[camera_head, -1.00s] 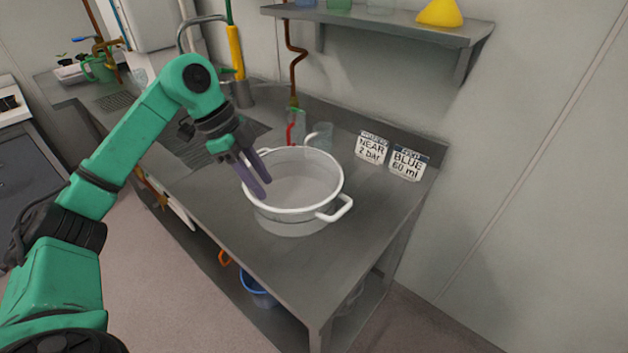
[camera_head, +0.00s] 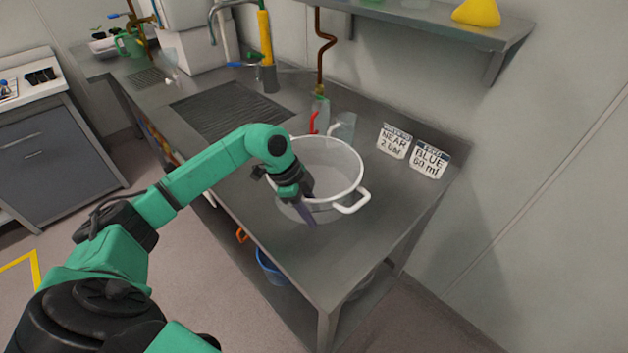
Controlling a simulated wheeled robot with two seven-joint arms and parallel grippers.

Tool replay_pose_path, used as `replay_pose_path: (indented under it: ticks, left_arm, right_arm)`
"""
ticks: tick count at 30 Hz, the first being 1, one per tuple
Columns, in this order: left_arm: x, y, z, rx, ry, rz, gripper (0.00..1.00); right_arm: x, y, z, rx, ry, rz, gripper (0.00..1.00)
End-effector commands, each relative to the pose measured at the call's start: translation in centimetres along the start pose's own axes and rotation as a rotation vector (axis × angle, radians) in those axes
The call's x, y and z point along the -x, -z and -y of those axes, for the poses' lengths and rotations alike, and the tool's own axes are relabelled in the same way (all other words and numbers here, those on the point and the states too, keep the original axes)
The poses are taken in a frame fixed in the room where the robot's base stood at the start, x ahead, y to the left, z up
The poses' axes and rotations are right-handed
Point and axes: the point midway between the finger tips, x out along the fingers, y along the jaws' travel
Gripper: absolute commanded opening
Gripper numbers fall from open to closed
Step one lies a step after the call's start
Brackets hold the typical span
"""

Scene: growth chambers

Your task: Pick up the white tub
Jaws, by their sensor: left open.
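The white tub (camera_head: 335,172) stands upright on the grey metal bench (camera_head: 330,265). It is round, with a white rim, a see-through-looking wall and a white handle (camera_head: 352,203) at its front right. My arm hides the tub's left side and left handle. My right gripper is not in view.
Behind the tub stand a bottle with a red part (camera_head: 318,117) and a clear beaker (camera_head: 343,128). Two label cards (camera_head: 411,150) stand to the right. A sink drainer (camera_head: 230,112) lies at the left, and a shelf (camera_head: 440,18) hangs above. The bench front is clear.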

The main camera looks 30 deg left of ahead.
Motion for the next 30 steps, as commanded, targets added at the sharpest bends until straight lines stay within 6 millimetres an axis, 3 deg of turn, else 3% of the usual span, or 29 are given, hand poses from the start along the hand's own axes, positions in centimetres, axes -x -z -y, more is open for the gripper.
replay_pose_path:
  ticks: [2, 6, 30]
  left_arm:
    - [-0.02, -0.02, 0.01, 0.0, 0.0, 0.0, 0.41]
    - [0.01, -0.02, 0.01, 0.0, 0.0, 0.0, 0.0]
    - [0.08, 0.02, 0.04, 0.0, 0.001, -0.001, 0.0]
  right_arm:
    - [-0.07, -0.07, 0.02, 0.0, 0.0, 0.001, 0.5]
    - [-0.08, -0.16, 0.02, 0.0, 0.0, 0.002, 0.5]
    - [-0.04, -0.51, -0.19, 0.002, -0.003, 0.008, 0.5]
